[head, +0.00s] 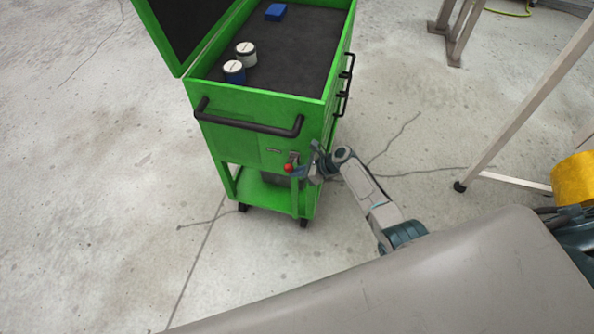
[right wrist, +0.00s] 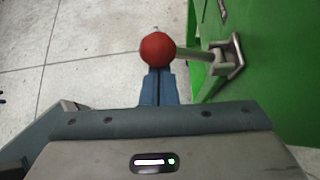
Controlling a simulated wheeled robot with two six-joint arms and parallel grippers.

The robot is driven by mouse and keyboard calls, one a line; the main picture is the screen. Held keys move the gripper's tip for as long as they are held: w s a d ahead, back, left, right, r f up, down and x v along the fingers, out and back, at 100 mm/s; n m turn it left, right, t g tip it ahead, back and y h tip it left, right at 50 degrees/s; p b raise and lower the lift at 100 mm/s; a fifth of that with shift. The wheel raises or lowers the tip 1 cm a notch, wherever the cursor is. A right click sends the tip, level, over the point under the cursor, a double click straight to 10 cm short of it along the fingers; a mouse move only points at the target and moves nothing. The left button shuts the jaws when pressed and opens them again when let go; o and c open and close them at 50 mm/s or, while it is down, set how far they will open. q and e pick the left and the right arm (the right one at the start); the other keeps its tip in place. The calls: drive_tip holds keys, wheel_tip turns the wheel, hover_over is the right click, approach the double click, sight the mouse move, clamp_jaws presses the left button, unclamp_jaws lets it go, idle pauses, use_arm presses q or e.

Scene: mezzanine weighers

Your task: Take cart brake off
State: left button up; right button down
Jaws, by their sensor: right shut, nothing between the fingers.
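The green cart (head: 262,140) stands in the middle of the head view with its lid raised. On its near end, below the black push handle (head: 250,124), is the brake lever with a red ball knob (head: 288,168). In the right wrist view the red knob (right wrist: 157,50) sits on a grey metal stem (right wrist: 195,54) that comes out of a bracket on the green panel. My right gripper (right wrist: 159,85) is shut and empty, with its blue fingertips right at the knob; I cannot tell whether they touch. My left gripper is not in view.
Two round tins (head: 234,72) and a blue block (head: 275,12) lie on the cart's dark top. A metal frame leg (head: 530,95) on a caster stands at the right. The concrete floor left of the cart is clear.

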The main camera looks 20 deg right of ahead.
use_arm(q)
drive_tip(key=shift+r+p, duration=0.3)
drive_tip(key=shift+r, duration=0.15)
use_arm(e)
drive_tip(key=shift+w+d+r+m+g+y, duration=0.15)
drive_tip(key=shift+r+m+g+y, duration=0.15)
drive_tip(key=shift+r+m+g, duration=0.15)
